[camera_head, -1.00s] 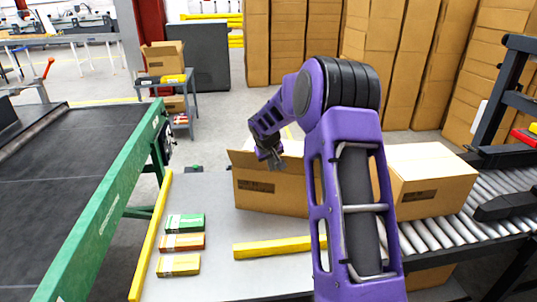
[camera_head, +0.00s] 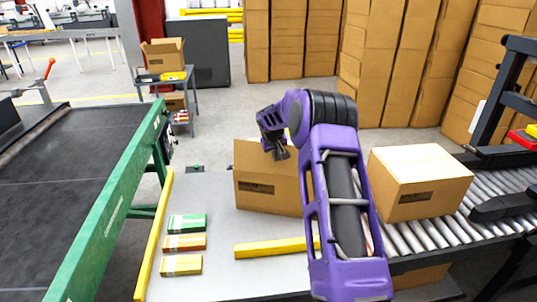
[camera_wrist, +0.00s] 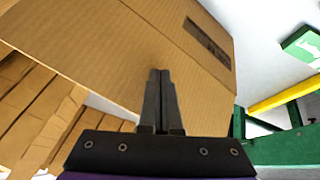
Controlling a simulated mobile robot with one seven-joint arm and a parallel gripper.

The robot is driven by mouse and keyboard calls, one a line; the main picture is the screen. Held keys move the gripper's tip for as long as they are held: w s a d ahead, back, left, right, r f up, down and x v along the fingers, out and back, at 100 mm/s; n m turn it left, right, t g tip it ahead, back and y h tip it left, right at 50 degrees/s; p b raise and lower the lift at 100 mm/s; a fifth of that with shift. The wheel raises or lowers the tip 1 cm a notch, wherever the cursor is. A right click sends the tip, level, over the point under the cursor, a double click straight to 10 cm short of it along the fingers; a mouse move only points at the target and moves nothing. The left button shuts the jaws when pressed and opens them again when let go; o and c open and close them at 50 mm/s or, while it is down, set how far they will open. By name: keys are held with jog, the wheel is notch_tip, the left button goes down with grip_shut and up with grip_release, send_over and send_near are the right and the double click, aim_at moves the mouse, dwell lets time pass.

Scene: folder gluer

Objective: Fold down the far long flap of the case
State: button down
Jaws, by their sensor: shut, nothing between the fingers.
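The case (camera_head: 268,196) is a brown cardboard box with a dark print on its near wall. It sits on the grey table, partly hidden behind my arm. A brown panel (camera_head: 247,154) shows above the crease of that wall. I cannot tell whether it stands up or lies over the top, nor whether it is the near or the far flap. My gripper (camera_head: 281,155) is over the case, shut and empty. In the wrist view, its closed fingers (camera_wrist: 160,73) point at a broad cardboard panel (camera_wrist: 95,45). I cannot tell whether they touch it.
A closed carton (camera_head: 420,182) stands on the roller conveyor at right. Green, orange and yellow packets (camera_head: 187,221) lie on the table at left, with a yellow bar (camera_head: 272,247) in front of the case. A green-framed belt (camera_head: 105,225) runs along the left. Tall carton stacks stand behind.

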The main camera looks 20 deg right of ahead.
jog(key=shift+w+d+p, duration=0.35)
jog(key=shift+w+d, duration=0.05)
jog(key=shift+w, duration=0.3)
jog(key=shift+w+d+p, duration=0.3)
jog(key=shift+w+d, duration=0.1)
jog(key=shift+w, duration=0.25)
jog(key=shift+f, duration=0.1)
jog(key=shift+w, duration=0.15)
jog(key=shift+w+d+f, duration=0.25)
jog(key=shift+w+d, duration=0.1)
jog(key=shift+w, duration=0.15)
jog(key=shift+w+d+f, duration=0.2)
jog(key=shift+w+d, duration=0.1)
jog(key=shift+w, duration=0.2)
jog(key=shift+w+d+f, duration=0.55)
jog(key=shift+w+f, duration=0.3)
jog(key=shift+f, duration=0.1)
